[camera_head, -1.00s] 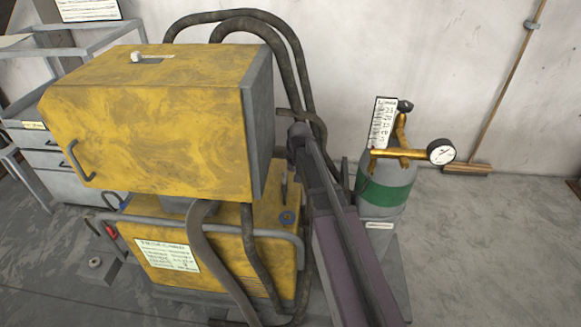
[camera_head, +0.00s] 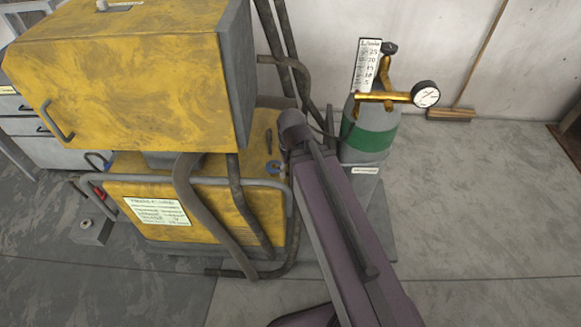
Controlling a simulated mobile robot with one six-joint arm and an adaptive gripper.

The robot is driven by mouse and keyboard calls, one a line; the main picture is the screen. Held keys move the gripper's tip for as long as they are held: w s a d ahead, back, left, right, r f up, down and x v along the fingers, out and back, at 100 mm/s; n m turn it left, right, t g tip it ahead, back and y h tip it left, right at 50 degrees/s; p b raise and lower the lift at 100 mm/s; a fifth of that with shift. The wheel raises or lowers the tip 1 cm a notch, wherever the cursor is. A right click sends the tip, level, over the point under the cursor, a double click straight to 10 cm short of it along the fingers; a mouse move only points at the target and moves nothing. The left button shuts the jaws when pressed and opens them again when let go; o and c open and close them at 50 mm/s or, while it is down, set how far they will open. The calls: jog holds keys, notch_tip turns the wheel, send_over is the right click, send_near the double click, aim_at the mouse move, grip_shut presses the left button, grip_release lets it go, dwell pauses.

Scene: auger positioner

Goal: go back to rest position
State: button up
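My gripper does not show in the head camera view. A purple-grey jointed link, which looks like part of my arm, rises from the bottom edge to a rounded end beside the yellow welding machine (camera_head: 215,190). I cannot see whether the gripper holds anything.
A yellow box (camera_head: 130,80) with a grey side sits above the machine, with dark hoses hanging near it. A gas cylinder (camera_head: 368,140) with a gauge (camera_head: 425,94) stands right of the link. A broom (camera_head: 452,114) leans on the wall. Floor at right is open.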

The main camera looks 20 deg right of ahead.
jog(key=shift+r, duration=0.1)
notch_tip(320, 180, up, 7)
jog(key=p, duration=0.7)
dwell(1.0)
